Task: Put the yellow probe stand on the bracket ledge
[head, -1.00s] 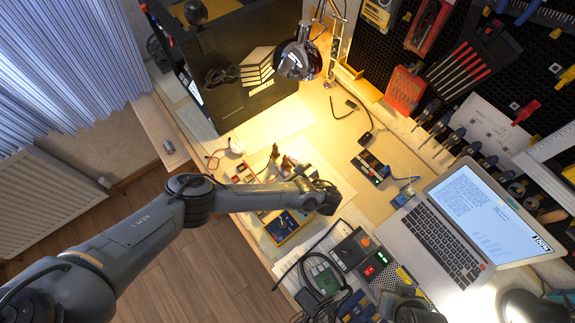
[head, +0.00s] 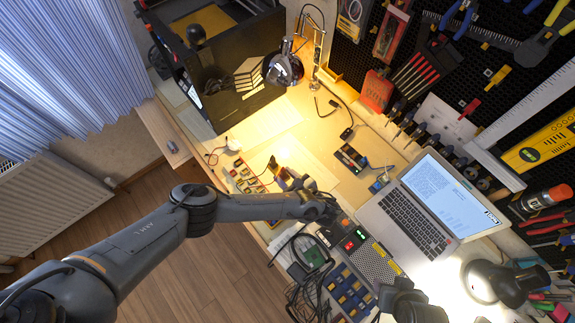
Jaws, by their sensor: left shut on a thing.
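My left gripper (head: 305,190) is over the middle of the bench, its fingers partly hidden behind the wrist. A yellow ledge at the foot of the pegboard, apparently the bracket ledge (head: 329,77), is farther back, apart from the gripper. Part of my right arm shows at the bottom edge (head: 410,302); its fingers cannot be made out.
The lamp (head: 285,68) stands at the back, left of the ledge. An open laptop (head: 425,210) is on the right. A red-display device (head: 350,242) and cables crowd the front. Bare bench lies between the gripper and the lamp.

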